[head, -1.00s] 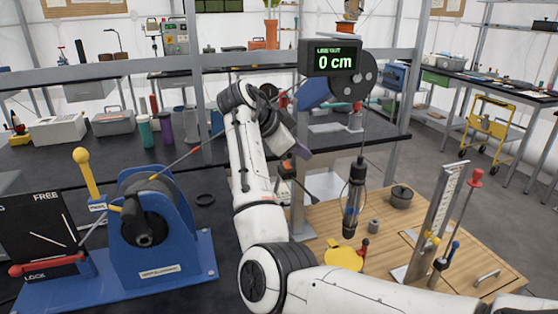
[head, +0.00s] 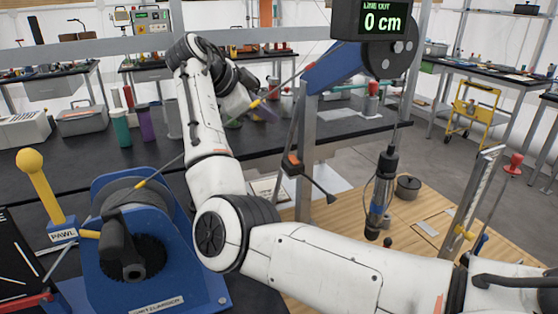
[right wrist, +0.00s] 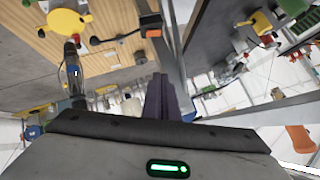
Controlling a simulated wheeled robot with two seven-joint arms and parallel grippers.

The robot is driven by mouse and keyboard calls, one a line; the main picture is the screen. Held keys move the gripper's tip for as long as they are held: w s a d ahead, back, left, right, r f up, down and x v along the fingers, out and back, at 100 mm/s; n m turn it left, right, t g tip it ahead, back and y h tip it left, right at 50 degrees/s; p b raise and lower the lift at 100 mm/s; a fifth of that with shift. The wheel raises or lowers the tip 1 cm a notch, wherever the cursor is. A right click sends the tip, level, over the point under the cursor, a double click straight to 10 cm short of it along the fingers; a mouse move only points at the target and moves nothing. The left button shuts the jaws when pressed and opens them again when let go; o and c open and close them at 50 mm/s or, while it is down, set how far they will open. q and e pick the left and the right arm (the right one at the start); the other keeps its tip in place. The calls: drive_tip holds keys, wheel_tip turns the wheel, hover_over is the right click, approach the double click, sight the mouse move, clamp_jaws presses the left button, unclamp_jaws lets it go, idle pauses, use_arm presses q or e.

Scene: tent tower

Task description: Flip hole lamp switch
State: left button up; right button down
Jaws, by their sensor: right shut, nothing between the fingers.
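A small orange and black box with a black lever (head: 293,164) is fixed to the grey post; it looks like the lamp switch, but I cannot read a label. Its lever slants down to the right in the head view. The box also shows at the top of the right wrist view (right wrist: 151,25). My right gripper (head: 264,110) is shut and empty, up and to the left of the box and apart from it. Its dark fingers (right wrist: 163,94) show in the right wrist view. My left gripper is not in view.
A blue winch (head: 135,245) with a yellow-knobbed pawl lever (head: 35,175) stands at left. A cable runs from it past my right arm to the pulley (head: 388,55). A probe (head: 381,190) hangs over the wooden deck (head: 345,170). Bottles (head: 146,124) stand on the bench behind.

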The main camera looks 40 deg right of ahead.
wheel_tip(320, 180, down, 4)
drive_tip(key=b, duration=0.3)
approach(293, 157)
drive_tip(key=s+d, duration=0.1)
drive_tip(key=d, duration=0.2)
drive_tip(key=f, duration=0.1)
drive_tip(key=w+f, duration=0.1)
drive_tip(key=d+f, duration=0.1)
drive_tip(key=shift+w+f+p, duration=0.2)
drive_tip(key=shift+f+p, duration=0.05)
drive_tip(key=shift+p, duration=0.05)
